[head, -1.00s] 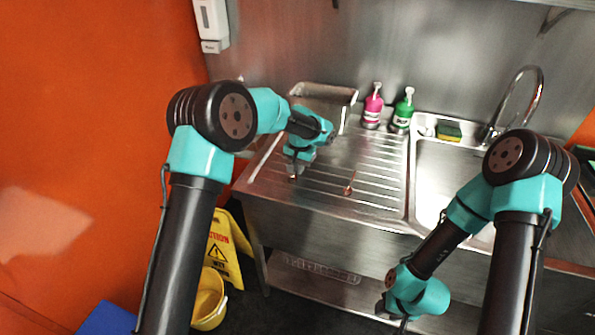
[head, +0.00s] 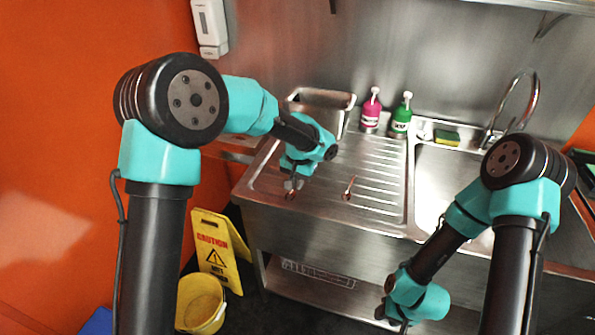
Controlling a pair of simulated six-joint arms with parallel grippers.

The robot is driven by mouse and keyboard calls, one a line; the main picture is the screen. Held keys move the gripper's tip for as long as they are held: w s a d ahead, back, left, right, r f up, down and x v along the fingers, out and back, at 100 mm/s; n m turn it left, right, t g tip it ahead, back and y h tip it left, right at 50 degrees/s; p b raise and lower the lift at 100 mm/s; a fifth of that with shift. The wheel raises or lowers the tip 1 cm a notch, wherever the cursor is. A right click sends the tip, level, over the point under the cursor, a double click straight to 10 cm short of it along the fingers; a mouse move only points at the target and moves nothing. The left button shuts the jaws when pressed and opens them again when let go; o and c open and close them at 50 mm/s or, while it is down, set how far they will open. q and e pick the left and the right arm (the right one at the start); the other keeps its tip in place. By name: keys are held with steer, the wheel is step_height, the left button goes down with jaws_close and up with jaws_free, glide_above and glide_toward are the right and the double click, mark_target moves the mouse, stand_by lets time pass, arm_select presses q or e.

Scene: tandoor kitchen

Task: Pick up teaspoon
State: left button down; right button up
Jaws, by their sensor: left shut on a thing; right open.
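My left gripper (head: 292,186) is over the left front part of the ribbed steel drainboard (head: 385,205), pointing down. It is shut on a small copper-coloured thing, which I take to be the teaspoon (head: 290,196); only its lower end shows below the fingers. I cannot tell whether it still touches the board. A second copper-coloured utensil (head: 349,188) lies on the drainboard to the right of the gripper, apart from it. My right gripper (head: 404,325) is open, low in front of the sink unit, with its tips at the picture's bottom edge.
A steel container (head: 322,97) stands at the back left of the drainboard. A pink bottle (head: 371,112) and a green bottle (head: 401,116) stand at the back. The sink basin (head: 440,185) and tap (head: 526,85) are at right. A yellow caution sign (head: 215,250) and bucket (head: 200,303) stand on the floor.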

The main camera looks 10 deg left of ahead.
arm_select(q)
steer(key=s, duration=0.7)
steer(key=shift+d+r, duration=0.3)
steer(key=shift+d, duration=0.05)
stand_by(1.1)
steer(key=w+a, duration=0.1)
steer(key=a, duration=0.4)
steer(key=w+a+f, duration=0.1)
steer(key=w+a, duration=0.1)
steer(key=a, duration=0.3)
steer(key=w+a, duration=0.1)
steer(key=a, duration=0.3)
steer(key=shift+w+a+f, duration=0.2)
steer(key=shift+w+a, duration=0.2)
